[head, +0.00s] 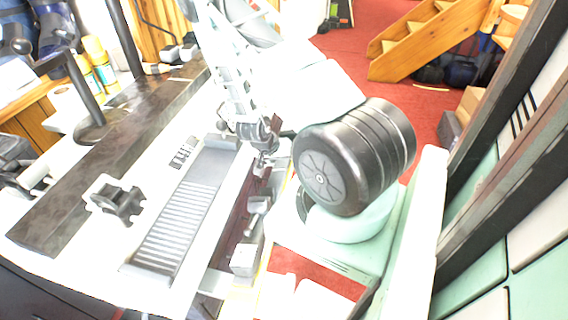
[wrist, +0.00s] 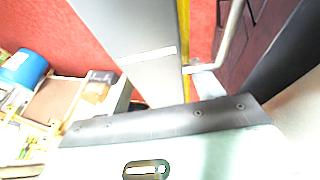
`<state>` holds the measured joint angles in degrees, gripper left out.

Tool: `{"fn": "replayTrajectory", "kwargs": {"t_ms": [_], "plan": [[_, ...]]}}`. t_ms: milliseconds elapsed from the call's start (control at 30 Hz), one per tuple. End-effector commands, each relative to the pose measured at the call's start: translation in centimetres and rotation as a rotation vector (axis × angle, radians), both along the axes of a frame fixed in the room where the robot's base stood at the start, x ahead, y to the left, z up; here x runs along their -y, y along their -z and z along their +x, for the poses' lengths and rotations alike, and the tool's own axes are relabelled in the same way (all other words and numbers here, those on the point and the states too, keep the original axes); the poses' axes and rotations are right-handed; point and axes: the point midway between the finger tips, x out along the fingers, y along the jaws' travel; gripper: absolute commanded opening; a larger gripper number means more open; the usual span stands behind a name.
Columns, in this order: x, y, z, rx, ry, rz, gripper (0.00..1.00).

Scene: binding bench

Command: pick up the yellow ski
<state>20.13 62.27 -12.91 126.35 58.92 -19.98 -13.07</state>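A thin yellow strip (wrist: 185,38), which looks like the edge of the yellow ski, shows at the top centre of the wrist view. It runs beside a broad grey panel and most of it is hidden. A thin yellow line (head: 262,272) also shows at the bench's right edge in the head view, but I cannot tell if it is the ski. My gripper (wrist: 165,122) shows in the wrist view as a dark bar on a pale housing. Its fingertips are not clear, and I see nothing held.
A grey ribbed plate (head: 185,215) and a black clamp-like part (head: 117,200) lie on the white bench. Yellow bottles (head: 97,62) stand at the back left. Wooden steps (head: 412,42) stand on the red floor. A dark-framed panel wall (head: 500,190) closes the right side.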

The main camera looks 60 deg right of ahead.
Motion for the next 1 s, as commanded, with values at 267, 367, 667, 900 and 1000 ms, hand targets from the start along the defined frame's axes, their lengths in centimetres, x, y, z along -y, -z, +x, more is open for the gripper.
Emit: {"fn": "replayTrajectory", "kwargs": {"t_ms": [267, 367, 667, 900, 1000], "plan": [[0.1, -0.2, 0.0, 0.001, 0.000, -0.003, 0.29], [0.1, -0.5, 0.1, 0.001, -0.001, -0.003, 0.29], [0.0, -5.1, 0.1, 0.002, -0.003, -0.005, 0.29], [0.0, -12.0, 0.2, 0.003, -0.005, -0.005, 0.29], [0.0, -14.9, 0.2, 0.001, -0.006, -0.004, 0.29]]}}
